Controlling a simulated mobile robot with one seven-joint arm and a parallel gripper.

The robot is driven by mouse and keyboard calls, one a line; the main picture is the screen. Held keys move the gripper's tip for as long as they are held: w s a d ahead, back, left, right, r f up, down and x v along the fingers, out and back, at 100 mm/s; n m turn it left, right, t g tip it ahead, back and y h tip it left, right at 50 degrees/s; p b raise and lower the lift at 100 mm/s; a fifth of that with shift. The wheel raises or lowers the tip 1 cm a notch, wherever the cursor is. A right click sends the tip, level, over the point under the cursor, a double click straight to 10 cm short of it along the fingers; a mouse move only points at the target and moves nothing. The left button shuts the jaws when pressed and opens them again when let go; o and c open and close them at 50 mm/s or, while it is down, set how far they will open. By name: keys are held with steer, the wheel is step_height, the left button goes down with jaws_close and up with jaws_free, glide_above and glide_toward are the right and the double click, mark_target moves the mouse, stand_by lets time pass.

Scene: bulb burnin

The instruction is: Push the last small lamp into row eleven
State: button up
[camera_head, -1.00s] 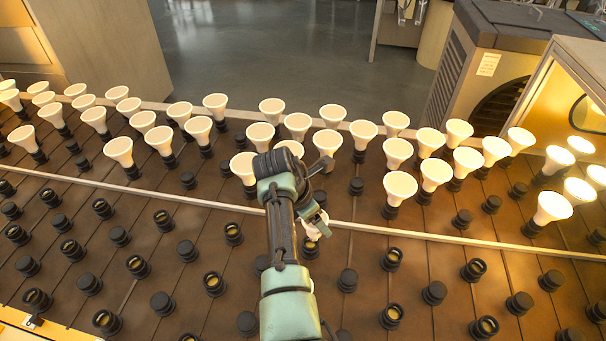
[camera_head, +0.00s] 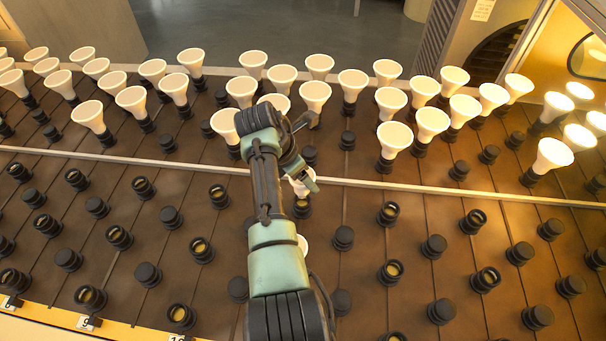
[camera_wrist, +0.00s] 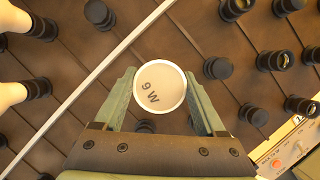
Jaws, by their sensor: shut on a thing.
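My gripper (camera_head: 302,178) is shut on a small white lamp, seen partly behind the fingers in the head view (camera_head: 297,188). In the wrist view the lamp's round face (camera_wrist: 160,86), marked "9 W", sits between the two green fingers. Its base is hidden under the face, so I cannot tell whether it touches a socket. An open dark socket (camera_head: 302,208) shows just below it in the head view. A small pale patch (camera_head: 303,243) shows beside my arm; I cannot tell what it is.
A pale rail (camera_head: 450,190) crosses the brown board. Lit lamps (camera_head: 315,95) crowd its far side. Several dark sockets (camera_head: 387,213), some open, some dark-topped, stand on the near side. Number labels (camera_head: 85,322) line the front edge. A panel with knobs (camera_wrist: 285,158) lies at the wrist view's lower right.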

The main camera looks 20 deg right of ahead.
steer(key=shift+f, duration=0.15)
steer(key=shift+f+b, duration=1.25)
steer(key=shift+f, duration=0.6)
steer(key=o, duration=1.3)
steer(key=shift+r, duration=0.1)
steer(key=p+v, duration=0.2)
steer(key=v, duration=1.1)
steer(key=shift+d, duration=0.1)
steer(key=shift+w, duration=0.1)
